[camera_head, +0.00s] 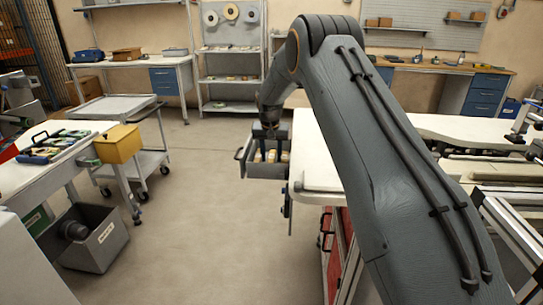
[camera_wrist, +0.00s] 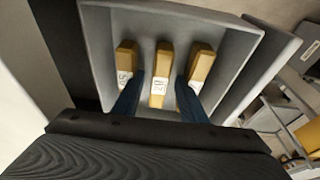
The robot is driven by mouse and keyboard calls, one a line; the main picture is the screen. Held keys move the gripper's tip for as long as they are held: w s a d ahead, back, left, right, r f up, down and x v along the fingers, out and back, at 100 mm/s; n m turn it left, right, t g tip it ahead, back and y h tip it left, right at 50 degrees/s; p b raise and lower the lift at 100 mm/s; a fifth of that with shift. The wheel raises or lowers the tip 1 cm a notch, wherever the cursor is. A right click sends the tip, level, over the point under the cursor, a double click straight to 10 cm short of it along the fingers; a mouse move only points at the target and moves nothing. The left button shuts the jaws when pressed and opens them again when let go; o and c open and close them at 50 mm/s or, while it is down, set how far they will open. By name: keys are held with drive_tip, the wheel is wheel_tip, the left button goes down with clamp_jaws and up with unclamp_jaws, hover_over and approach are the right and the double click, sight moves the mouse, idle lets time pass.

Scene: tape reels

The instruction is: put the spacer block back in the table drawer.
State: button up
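The table drawer (camera_head: 265,171) is pulled out at the left end of the white table. In the wrist view the grey drawer (camera_wrist: 97,45) holds three yellow-brown blocks with white labels, in a row. These are a left block (camera_wrist: 126,58), a middle block (camera_wrist: 162,62) and a right block (camera_wrist: 202,64). My gripper (camera_head: 268,140) points down into the drawer. In the wrist view its two blue fingers (camera_wrist: 160,98) stand either side of the middle block, with narrow gaps showing. The gripper looks open.
The white table (camera_head: 312,155) extends right of the drawer, partly behind my arm. A red cabinet (camera_head: 332,235) is under it. A cart (camera_head: 140,160) and a bench with a yellow bin (camera_head: 118,145) stand at left. The floor between is clear.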

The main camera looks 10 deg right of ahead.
drive_tip(key=shift+r, duration=0.3)
drive_tip(key=b+v, duration=0.2)
drive_tip(key=v, duration=1)
drive_tip(key=shift+s, duration=0.1)
